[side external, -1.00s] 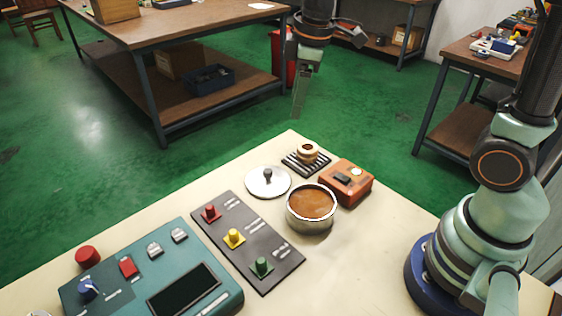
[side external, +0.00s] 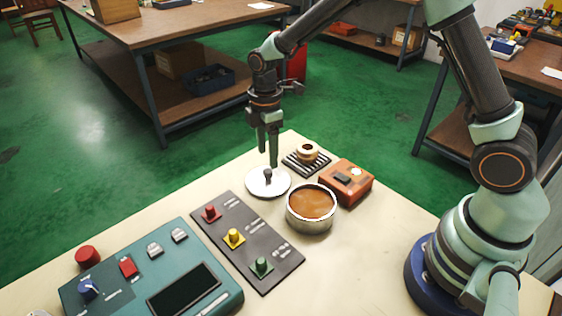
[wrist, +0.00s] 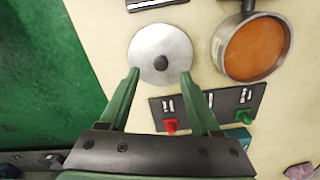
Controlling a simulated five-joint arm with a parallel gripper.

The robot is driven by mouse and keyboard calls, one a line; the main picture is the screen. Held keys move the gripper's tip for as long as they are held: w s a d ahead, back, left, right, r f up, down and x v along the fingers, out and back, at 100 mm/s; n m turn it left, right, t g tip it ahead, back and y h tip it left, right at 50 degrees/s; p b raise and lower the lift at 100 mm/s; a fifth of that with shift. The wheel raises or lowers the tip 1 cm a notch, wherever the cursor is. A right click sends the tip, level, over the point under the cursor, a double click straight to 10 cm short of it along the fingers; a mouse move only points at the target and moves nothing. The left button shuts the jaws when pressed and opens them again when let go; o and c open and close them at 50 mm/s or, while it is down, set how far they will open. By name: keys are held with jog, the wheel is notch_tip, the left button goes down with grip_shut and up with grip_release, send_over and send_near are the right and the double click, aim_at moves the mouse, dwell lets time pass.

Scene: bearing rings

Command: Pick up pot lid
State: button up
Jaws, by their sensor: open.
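The pot lid (side external: 259,187) is a flat silver disc with a dark knob, lying on the cream table. It also shows in the wrist view (wrist: 146,47), just ahead of the fingertips. My gripper (side external: 268,160) is above the lid with its fingers pointing down near the knob. In the wrist view its two green fingers (wrist: 160,74) are spread apart, empty, with the knob (wrist: 161,63) roughly between and just beyond the tips. The side view does not show clearly how high the tips are above the lid.
A pot of brown contents (side external: 311,208) stands right of the lid. A ring on a striped rack (side external: 306,158) and an orange box (side external: 345,182) are behind it. A dark panel with red, yellow and green knobs (side external: 247,240) lies in front. A teal console (side external: 155,270) is at front left.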

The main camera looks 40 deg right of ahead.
aim_at(268, 171)
jog(key=shift+a+f, duration=0.1)
jog(key=shift+f, duration=2.75)
grip_shut()
